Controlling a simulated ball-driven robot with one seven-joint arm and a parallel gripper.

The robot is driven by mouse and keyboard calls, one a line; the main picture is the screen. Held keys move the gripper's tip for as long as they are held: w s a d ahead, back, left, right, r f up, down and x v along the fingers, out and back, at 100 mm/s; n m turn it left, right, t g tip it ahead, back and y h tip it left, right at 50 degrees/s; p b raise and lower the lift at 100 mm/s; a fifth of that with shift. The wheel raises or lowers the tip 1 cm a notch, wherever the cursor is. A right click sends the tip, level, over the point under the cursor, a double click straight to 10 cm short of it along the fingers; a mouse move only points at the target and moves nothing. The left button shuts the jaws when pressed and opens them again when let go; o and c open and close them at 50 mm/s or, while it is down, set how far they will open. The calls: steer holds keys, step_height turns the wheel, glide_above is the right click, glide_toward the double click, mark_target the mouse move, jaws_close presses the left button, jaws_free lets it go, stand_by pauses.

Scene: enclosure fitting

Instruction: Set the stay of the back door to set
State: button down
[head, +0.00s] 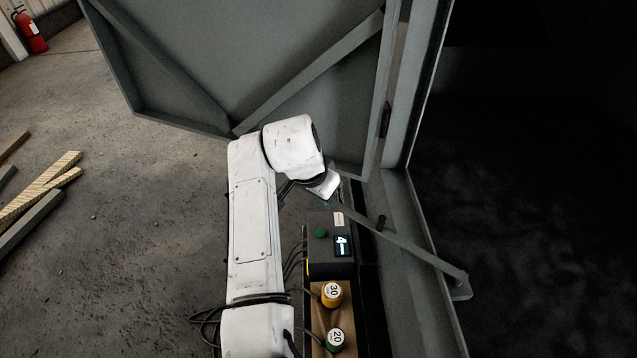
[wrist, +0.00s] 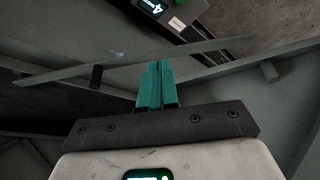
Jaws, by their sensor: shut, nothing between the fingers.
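The back door (head: 285,55) is a grey braced metal panel, standing open at the upper left of the dark opening in the head view. The stay (head: 420,253) is a thin grey bar. My gripper (wrist: 156,66) has teal fingers, shut and empty. I cannot tell whether they touch the bar. My wrist hides the bar's upper end in the head view.
A dark box (head: 330,262) with a green button and lit display sits below my wrist. A yellow weight (head: 331,295) and a green weight (head: 335,338) stand beside it. Timber lies on the floor at left. A door frame post (head: 418,80) stands right of the door.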

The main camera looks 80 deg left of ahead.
steer(key=shift+v, duration=1.6)
